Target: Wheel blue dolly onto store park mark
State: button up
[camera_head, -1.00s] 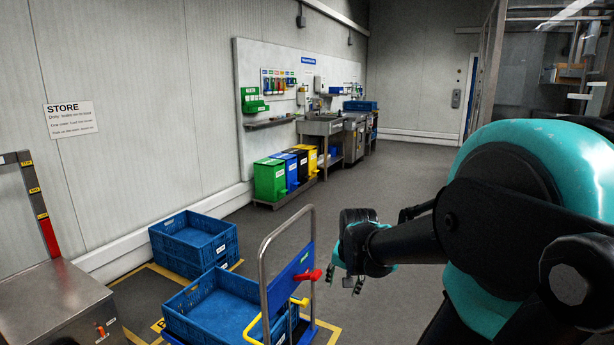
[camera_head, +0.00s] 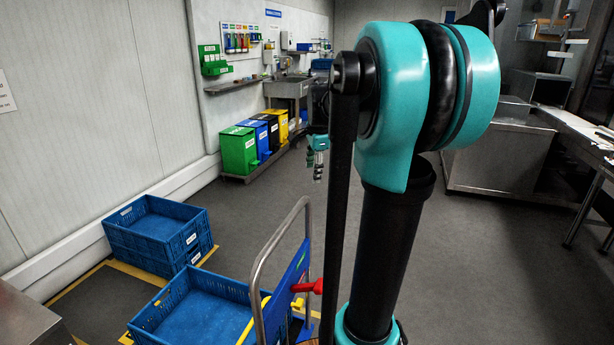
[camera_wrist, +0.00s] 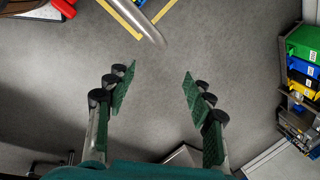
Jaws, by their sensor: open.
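The blue dolly (camera_head: 286,300) stands at the bottom centre of the head view, with a bent grey metal push handle, a blue panel and a red knob (camera_head: 308,286). A blue crate (camera_head: 172,300) sits on its left side. Yellow floor lines (camera_head: 127,268) of a marked bay show behind and left of it. My gripper (camera_head: 318,160) is above the floor beyond the dolly, apart from it, partly hidden by my arm. In the wrist view my gripper (camera_wrist: 155,95) is open and empty over bare grey floor. The handle's tube (camera_wrist: 150,28) shows at the top there.
Stacked blue crates (camera_head: 190,245) stand on the floor behind the dolly. A metal bench (camera_head: 500,150) is at the right. The middle floor is clear. My arm hides part of the room.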

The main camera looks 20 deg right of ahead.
aim_at(308, 204)
jog(key=x, duration=1.7)
jog(key=shift+c, duration=0.2)
grip_shut()
jog(key=shift+s, duration=0.1)
jog(key=w+a, duration=1.3)
jog(key=a, duration=0.4)
jog(key=shift+a, duration=0.4)
